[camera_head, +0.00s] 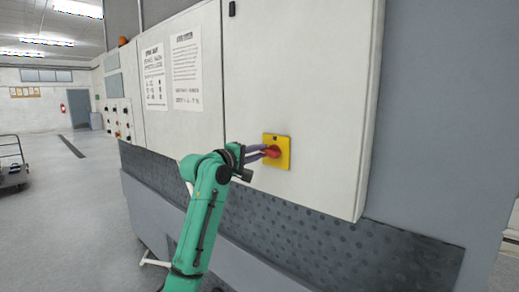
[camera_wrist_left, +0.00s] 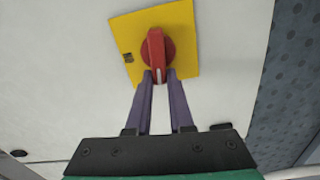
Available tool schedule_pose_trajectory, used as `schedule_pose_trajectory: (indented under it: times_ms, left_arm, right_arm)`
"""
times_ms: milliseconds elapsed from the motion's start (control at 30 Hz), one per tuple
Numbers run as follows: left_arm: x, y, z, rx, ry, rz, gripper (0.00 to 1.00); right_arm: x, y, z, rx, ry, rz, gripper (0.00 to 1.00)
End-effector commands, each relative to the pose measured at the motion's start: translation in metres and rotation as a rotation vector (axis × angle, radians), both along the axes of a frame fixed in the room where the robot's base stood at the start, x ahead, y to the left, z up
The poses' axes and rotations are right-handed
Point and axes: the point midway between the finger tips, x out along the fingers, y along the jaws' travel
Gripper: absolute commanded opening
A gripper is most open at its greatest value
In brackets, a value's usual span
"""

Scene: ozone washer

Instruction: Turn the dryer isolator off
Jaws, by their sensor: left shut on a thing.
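The dryer isolator is a red rotary knob (camera_head: 272,151) on a square yellow plate (camera_head: 284,160), fixed to the white cabinet door. In the left wrist view the red knob (camera_wrist_left: 157,50) stands near the top middle, its handle bar pointing along the fingers, on the yellow plate (camera_wrist_left: 186,30). My left gripper (camera_head: 265,152) reaches the knob from the left. Its purple fingers (camera_wrist_left: 160,78) are shut on the lower end of the knob's handle, one on each side. The fingertips hide part of the handle. My right gripper is not in view.
The white cabinet (camera_head: 300,70) carries two printed notices (camera_head: 186,70) and a panel with several buttons (camera_head: 119,120) farther left. A grey dimpled panel (camera_head: 300,220) runs below it. Open floor (camera_head: 60,210) and a cart (camera_head: 14,165) lie at the left.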

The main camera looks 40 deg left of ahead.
Motion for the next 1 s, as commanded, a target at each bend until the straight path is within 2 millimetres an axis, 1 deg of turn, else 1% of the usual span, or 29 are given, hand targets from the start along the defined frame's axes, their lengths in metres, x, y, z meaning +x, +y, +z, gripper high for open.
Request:
schedule_pose_trajectory:
  times_ms: [100,333,833,867,900,933,1000]
  left_arm:
    - [0.0002,-0.0003,-0.001,-0.062,-0.001,-0.001,0.0]
    - [0.0001,0.0,-0.0034,-0.132,-0.002,-0.001,0.0]
    - [0.0001,0.0002,-0.0042,-0.149,-0.002,-0.001,0.0]
    - [0.0001,0.0001,-0.0043,-0.149,-0.002,-0.001,0.31]
    - [0.0001,0.0001,-0.0043,-0.149,-0.002,-0.001,0.47]
    - [0.0001,0.0001,-0.0042,-0.149,-0.002,-0.001,0.5]
    - [0.0001,0.0002,-0.0042,-0.148,-0.003,0.0,0.5]
  right_arm:
    - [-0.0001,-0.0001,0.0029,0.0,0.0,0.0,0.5]
    - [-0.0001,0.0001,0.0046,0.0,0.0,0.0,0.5]
    - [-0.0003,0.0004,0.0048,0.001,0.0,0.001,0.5]
    - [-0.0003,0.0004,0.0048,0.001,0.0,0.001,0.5]
    - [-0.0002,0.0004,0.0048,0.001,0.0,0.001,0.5]
    - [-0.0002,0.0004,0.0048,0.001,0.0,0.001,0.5]
    - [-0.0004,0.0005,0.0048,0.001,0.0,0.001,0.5]
